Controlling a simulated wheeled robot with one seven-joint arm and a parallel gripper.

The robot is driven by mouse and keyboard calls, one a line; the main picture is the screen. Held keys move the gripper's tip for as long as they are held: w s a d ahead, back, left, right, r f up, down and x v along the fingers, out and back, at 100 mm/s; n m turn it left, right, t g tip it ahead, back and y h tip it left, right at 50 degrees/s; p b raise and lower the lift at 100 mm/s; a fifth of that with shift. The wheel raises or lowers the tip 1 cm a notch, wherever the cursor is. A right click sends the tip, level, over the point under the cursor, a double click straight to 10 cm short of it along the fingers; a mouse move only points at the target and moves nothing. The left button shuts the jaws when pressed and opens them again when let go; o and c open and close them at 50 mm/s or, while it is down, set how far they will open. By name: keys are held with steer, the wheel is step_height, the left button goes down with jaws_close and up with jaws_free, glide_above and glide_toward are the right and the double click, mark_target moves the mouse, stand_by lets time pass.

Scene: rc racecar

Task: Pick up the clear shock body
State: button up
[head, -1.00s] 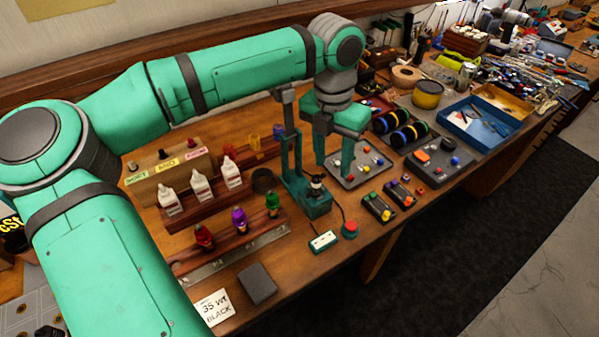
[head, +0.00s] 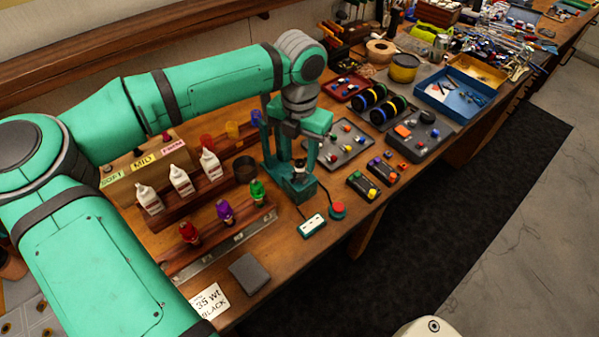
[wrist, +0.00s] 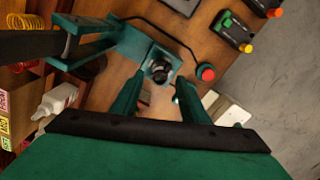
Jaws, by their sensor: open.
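A small dark cylinder with a pale, glassy-looking top (head: 300,170) stands on the teal press stand (head: 305,193). It seems to be the clear shock body, but it is too small to be sure. In the wrist view the round piece (wrist: 159,70) sits on the stand's square block, between my fingertips as seen from above. My gripper (head: 299,155) points down over the stand with its fingers apart and empty. It also shows in the wrist view (wrist: 162,80). Whether the fingers reach down to the piece's height is unclear.
The stand's upright post (head: 267,135) is close to my gripper's left. White bottles (head: 181,180) and a rail with red, purple and green pieces (head: 225,211) are left. A grey parts tray (head: 345,155) is right.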

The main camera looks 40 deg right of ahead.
mark_target(300, 164)
steer(key=shift+f, duration=1.5)
jaws_close()
steer(key=shift+r, duration=0.15)
steer(key=shift+r, duration=0.55)
steer(key=s+a+r, duration=0.3)
steer(key=s+r, duration=0.3)
steer(key=r, duration=0.1)
steer(key=s+a+r, duration=0.4)
steer(key=s+r, duration=0.1)
steer(key=r, duration=0.2)
steer(key=shift+s+a+r, duration=0.2)
steer(key=shift+s+r, duration=0.05)
steer(key=shift+s, duration=0.15)
